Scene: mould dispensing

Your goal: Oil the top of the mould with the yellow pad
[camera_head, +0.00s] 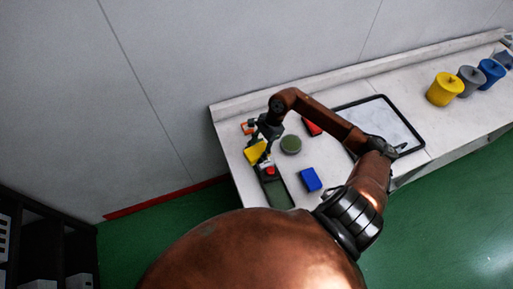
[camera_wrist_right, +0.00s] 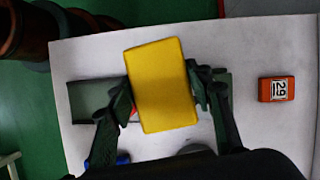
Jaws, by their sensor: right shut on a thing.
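My right gripper (camera_head: 263,143) is at the left end of the bench, shut on the yellow pad (camera_head: 254,153). In the right wrist view the pad (camera_wrist_right: 160,84) is a flat yellow block, slightly tilted, with one finger of the gripper (camera_wrist_right: 165,95) on each side. A dark green rectangular tray (camera_head: 275,194) lies just in front of the pad; its end also shows in the right wrist view (camera_wrist_right: 86,97). A small red and white thing (camera_head: 269,170) sits at the tray's far end, partly hidden by a finger in the wrist view. I cannot tell which thing is the mould.
A green round piece (camera_head: 291,144), a blue block (camera_head: 310,179) and a red block (camera_head: 312,127) stand nearby. An orange block (camera_wrist_right: 276,89) marked 29 lies beyond the pad. A black-framed panel (camera_head: 415,132) and yellow (camera_head: 443,92), grey (camera_head: 471,82) and blue (camera_head: 490,72) pots stand to the right.

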